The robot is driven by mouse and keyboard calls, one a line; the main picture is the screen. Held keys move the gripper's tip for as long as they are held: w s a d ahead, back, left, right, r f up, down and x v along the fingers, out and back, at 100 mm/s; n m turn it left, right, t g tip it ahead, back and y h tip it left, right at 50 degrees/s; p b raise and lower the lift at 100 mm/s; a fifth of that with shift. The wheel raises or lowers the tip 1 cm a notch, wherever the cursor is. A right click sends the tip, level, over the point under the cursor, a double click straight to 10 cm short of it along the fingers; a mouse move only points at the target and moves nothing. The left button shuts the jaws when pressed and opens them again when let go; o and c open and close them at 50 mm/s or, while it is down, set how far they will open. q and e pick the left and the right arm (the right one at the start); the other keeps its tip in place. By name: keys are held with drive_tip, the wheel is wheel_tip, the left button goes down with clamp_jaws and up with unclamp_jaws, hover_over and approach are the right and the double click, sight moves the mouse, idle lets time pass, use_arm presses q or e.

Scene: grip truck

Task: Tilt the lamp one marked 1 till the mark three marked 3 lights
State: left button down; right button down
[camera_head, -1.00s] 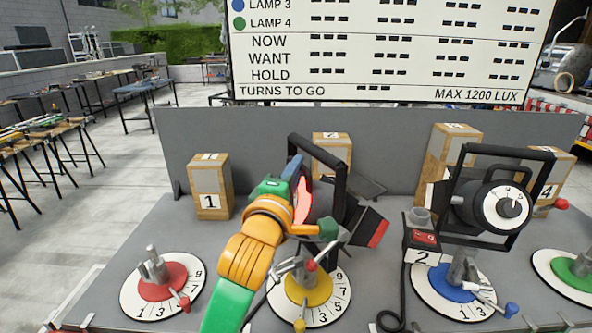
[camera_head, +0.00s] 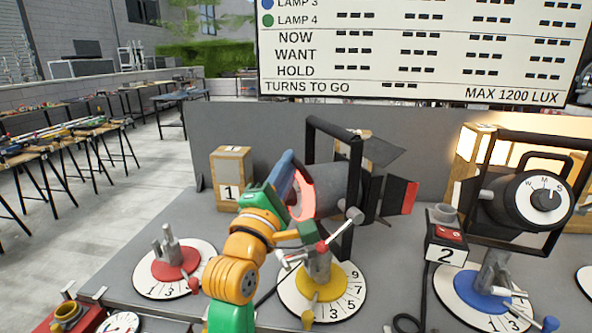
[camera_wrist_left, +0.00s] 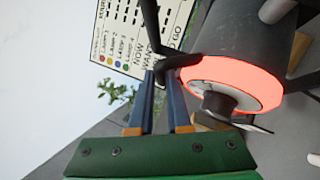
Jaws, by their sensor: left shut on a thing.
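The lamp with the red ring (camera_head: 303,196) stands above the yellow dial (camera_head: 325,283), its barn doors (camera_head: 401,196) facing right and back; its number is hidden. My left gripper (camera_head: 289,172) is at the rear of this lamp. In the left wrist view, the gripper's blue fingers (camera_wrist_left: 166,82) are shut on the lamp's black handle (camera_wrist_left: 176,64), beside the red ring (camera_wrist_left: 240,82). Behind the second lamp (camera_head: 538,200), a wooden block (camera_head: 470,146) glows warm white; its number is hidden, so I cannot read whether it is mark three. My right gripper is not in view.
A wooden block marked 1 (camera_head: 231,178) stands at the left. A red-hubbed dial (camera_head: 172,266) and a blue-hubbed dial (camera_head: 482,290) flank the yellow one. A black box marked 2 (camera_head: 446,247) with a cable stands to the right. A grey panel backs the table.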

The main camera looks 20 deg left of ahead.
use_arm(q)
drive_tip(key=shift+s+a+f, duration=0.15)
drive_tip(key=shift+s+f, duration=0.05)
drive_tip(key=shift+f, duration=0.1)
idle(0.4)
drive_tip(key=c, duration=1.2)
unclamp_jaws()
drive_tip(key=shift+o, duration=0.2)
drive_tip(key=p+v, duration=0.2)
drive_tip(key=v, duration=0.5)
drive_tip(key=shift+p, duration=0.3)
